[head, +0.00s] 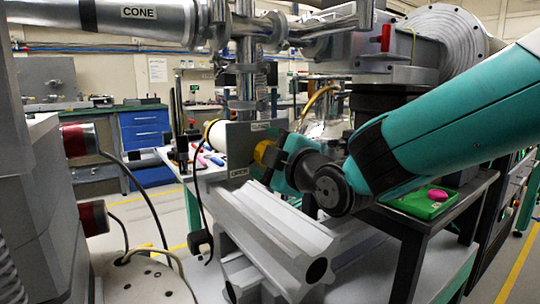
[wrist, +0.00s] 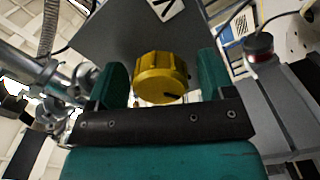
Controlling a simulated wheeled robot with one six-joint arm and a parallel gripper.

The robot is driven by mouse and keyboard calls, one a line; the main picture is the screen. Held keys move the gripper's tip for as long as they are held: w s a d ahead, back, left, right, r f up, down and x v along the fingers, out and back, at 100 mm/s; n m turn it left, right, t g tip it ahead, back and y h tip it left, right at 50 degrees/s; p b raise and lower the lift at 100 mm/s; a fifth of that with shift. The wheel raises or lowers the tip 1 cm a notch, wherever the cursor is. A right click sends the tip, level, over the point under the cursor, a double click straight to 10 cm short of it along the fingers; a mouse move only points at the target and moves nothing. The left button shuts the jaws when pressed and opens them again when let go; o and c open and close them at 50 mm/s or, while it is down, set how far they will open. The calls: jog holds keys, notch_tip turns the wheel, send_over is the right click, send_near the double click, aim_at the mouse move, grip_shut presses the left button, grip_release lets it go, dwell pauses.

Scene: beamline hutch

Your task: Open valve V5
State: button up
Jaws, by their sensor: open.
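A yellow ribbed knob (wrist: 160,78) sits on a grey plate (wrist: 128,38) in the wrist view. It has a dark mark on its near lower edge. A white label (wrist: 166,8) with black strokes is cut off at the top, so I cannot read a valve number. My gripper (wrist: 162,84) is open, with one teal finger on each side of the knob and a gap to both. In the head view the knob (head: 263,153) shows at the plate's right, partly hidden by my gripper (head: 282,160). A small label (head: 238,172) is on the plate's lower part.
A metal profile rail (head: 275,235) runs below the plate. Vertical piping (head: 246,70) stands above it. A green tray (head: 425,203) with a pink item lies on a dark table at right. Red-capped fittings (head: 78,140) and loose cables are at left.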

jog(key=shift+s, duration=0.1)
jog(key=b+v, duration=0.3)
jog(key=v, duration=1.4)
jog(key=shift+d, duration=0.2)
jog(key=s+d+f+m+g+h, duration=0.3)
jog(key=s+f+m+g, duration=0.3)
jog(key=s+f+g, duration=0.15)
jog(key=s+d+f+m+g+h, duration=0.2)
jog(key=s+f+m+g+h, duration=0.1)
jog(key=s+f+m+g, duration=0.4)
notch_tip(320, 180, up, 28)
jog(key=p, duration=2.8)
jog(key=shift+w+f, duration=0.15)
jog(key=shift+f, duration=0.1)
